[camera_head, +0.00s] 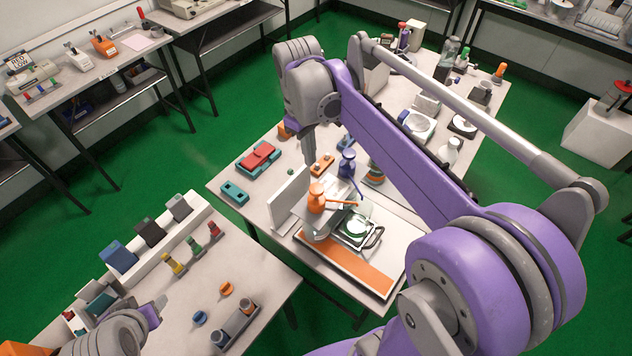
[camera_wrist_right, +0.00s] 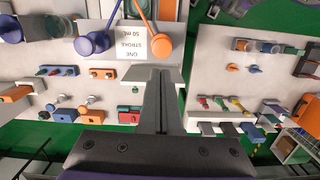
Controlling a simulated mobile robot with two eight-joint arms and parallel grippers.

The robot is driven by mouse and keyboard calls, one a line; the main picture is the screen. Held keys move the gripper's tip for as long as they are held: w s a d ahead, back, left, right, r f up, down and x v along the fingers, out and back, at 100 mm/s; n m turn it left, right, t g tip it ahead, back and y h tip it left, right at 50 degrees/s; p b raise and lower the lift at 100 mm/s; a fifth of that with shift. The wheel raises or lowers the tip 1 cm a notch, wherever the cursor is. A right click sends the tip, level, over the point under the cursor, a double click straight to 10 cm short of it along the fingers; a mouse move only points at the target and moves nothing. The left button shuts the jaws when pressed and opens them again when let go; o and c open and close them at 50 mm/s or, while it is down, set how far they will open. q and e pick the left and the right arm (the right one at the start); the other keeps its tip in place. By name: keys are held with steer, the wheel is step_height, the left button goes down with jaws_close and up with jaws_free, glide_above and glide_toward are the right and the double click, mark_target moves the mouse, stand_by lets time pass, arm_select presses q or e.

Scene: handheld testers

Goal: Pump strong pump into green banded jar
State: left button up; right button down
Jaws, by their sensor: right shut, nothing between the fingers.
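An orange pump head (camera_head: 317,198) tops a bottle on the near table, its spout pointing right. A blue pump (camera_head: 347,165) stands just behind it; which is the strong one I cannot tell. A clear jar with a green ring (camera_head: 356,227) sits right of the orange pump, by its spout. My right gripper (camera_head: 311,158) points down, shut and empty, above and behind the orange pump, apart from it. In the right wrist view its fingers (camera_wrist_right: 161,72) are closed, with the orange pump (camera_wrist_right: 160,45) and blue pump (camera_wrist_right: 92,43) beyond. My left gripper (camera_head: 150,312) shows only partly at lower left.
A white upright card (camera_head: 289,198) stands left of the pumps; a sign (camera_wrist_right: 137,42) reads "ONE STROKE 50 mL". An orange-striped board (camera_head: 345,268) lies in front. A red-and-teal case (camera_head: 258,157) lies left. The table's front left corner is clear.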

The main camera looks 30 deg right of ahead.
mark_target(314, 187)
steer(key=shift+s+f, duration=0.3)
steer(key=shift+f, duration=0.45)
steer(key=f+b, duration=0.1)
steer(key=f, duration=0.1)
steer(key=f+b, duration=0.1)
steer(key=s+f, duration=0.1)
steer(key=f, duration=0.1)
steer(key=shift+d+f+b, duration=0.15)
steer(key=shift+f+b, duration=0.15)
steer(key=shift+b, duration=0.1)
arm_select(q)
steer(key=shift+g, duration=0.3)
steer(key=s+f, duration=0.1)
steer(key=f, duration=0.1)
steer(key=s+f, duration=0.2)
steer(key=shift+s+f, duration=0.1)
steer(key=shift+f, duration=0.15)
arm_select(e)
steer(key=shift+w, duration=0.1)
steer(key=shift+w, duration=0.1)
